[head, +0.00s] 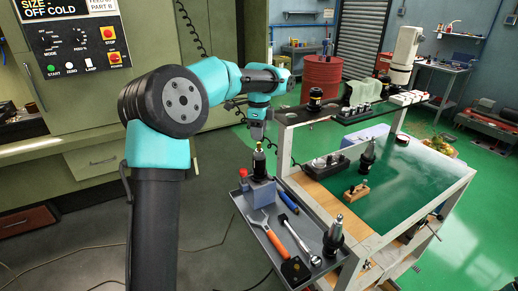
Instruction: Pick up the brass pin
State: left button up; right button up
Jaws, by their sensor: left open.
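A small brass-coloured piece (259,146), which looks like the brass pin, stands at the top of a dark tool holder (259,165). The holder is upright in a blue-grey block (262,191) at the back of the side tray. My left gripper (258,137) is open and points down just above the brass piece. At this size I cannot tell whether its fingers are beside the piece or wholly above it. My right gripper is not in view.
The cart (415,195) carries a wooden block (357,191) and another holder (367,156). Its green top is largely clear.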

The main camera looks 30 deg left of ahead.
aim_at(259, 143)
pick_arm(q)
jog(key=shift+f, duration=0.15)
jog(key=shift+f, duration=2.6)
grip_shut()
